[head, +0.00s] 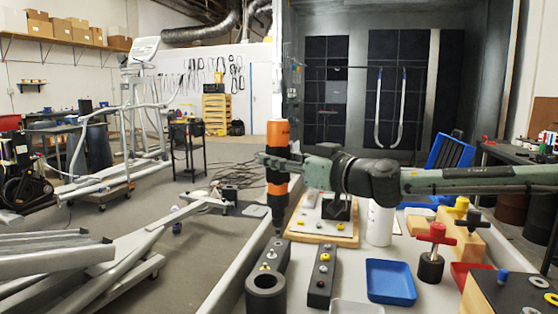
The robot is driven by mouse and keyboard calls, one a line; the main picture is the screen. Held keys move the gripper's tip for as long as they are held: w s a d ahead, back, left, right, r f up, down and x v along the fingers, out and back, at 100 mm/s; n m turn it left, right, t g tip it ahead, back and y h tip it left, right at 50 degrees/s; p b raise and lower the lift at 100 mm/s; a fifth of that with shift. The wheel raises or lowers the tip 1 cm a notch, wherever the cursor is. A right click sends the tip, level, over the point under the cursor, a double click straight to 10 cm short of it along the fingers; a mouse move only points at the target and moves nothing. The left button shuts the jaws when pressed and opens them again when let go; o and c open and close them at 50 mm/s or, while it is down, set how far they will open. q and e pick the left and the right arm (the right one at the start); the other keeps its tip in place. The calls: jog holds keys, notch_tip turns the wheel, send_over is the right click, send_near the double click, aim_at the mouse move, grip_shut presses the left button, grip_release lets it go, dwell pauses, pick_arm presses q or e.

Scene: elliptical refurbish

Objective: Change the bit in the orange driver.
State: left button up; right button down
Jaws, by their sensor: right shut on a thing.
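The orange driver (278,134) has an orange top, a dark middle and a narrow tip pointing down. It stands upright at the left side of the bench. My right gripper (277,161), on the arm coming in from the right, is shut around its middle. The driver's tip is over the far end of a black block (272,257); I cannot tell whether they touch. A second black block (322,272) with yellow and light round marks lies to the right. A black hollow cylinder (265,300) stands in front. My left gripper is out of view.
A blue tray (390,282), white cylinder (380,226) and red T-handled tool (436,236) stand on the bench. A wooden board (345,240) with a white plate lies behind the blocks. A dark block with rings (512,292) fills the lower right. Left is floor and exercise machines.

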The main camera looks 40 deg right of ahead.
aim_at(286, 135)
jog(key=shift+r, duration=0.2)
notch_tip(286, 135, up, 3)
jog(key=shift+p, duration=1.25)
jog(key=shift+r+p, duration=0.35)
jog(key=shift+r, duration=0.6)
